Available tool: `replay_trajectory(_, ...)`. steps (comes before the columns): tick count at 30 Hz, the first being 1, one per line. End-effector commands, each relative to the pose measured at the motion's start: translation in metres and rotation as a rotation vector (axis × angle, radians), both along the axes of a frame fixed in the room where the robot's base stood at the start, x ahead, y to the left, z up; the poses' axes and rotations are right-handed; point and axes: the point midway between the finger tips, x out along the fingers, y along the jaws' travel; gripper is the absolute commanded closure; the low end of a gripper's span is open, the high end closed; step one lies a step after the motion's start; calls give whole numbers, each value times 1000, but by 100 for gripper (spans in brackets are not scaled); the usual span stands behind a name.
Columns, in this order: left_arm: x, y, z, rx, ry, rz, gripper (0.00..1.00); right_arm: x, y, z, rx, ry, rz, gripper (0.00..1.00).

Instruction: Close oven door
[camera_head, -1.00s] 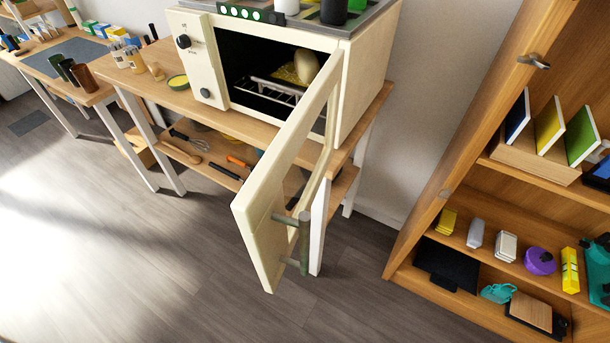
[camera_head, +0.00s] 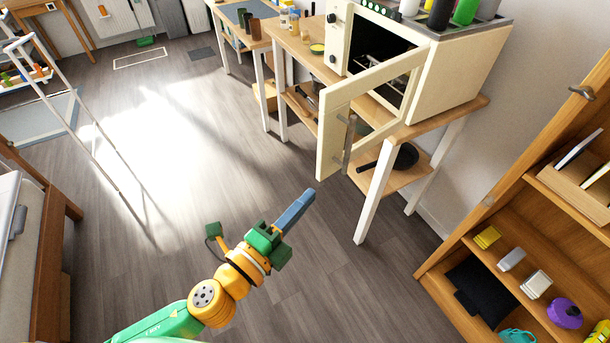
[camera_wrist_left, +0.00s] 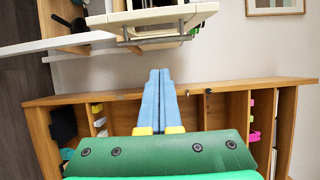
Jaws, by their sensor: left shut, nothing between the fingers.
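The cream oven (camera_head: 455,80) stands on a wooden table with its door (camera_head: 333,140) swung open toward me. The door has a window and a grey vertical handle (camera_head: 349,146) near its free edge. A rack shows inside the open oven. My left gripper (camera_head: 304,200) has its blue fingers shut and empty, pointing toward the door. It is below and left of the handle in the picture, apart from it. In the left wrist view the shut fingers (camera_wrist_left: 160,78) point toward the cream door (camera_wrist_left: 150,16) and its handle bar (camera_wrist_left: 155,41) at the top. My right gripper is not in view.
The oven's table (camera_head: 470,108) has white legs and a lower shelf holding a dark pan (camera_head: 405,156). A wooden shelf unit (camera_head: 450,262) stands at the right. A thin-legged white stand (camera_head: 85,120) is at the left. The floor between is clear.

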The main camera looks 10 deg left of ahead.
Motion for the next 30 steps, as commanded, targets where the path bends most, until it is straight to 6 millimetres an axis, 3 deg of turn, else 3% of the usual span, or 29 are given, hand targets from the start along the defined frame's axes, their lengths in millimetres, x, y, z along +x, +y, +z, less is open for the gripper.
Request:
replay_trajectory(5, 13, -10, 10, 0, -20, -5, 100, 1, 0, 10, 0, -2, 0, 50)
replay_trajectory(17, 88, -53, 9, -2, -16, -5, 100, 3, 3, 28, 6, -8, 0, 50)
replay_trajectory(21, 103, -33, 7, 1, -14, -3, 100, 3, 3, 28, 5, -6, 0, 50)
replay_trajectory(30, 113, -22, 6, -1, -12, -5, 100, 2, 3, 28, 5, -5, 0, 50)
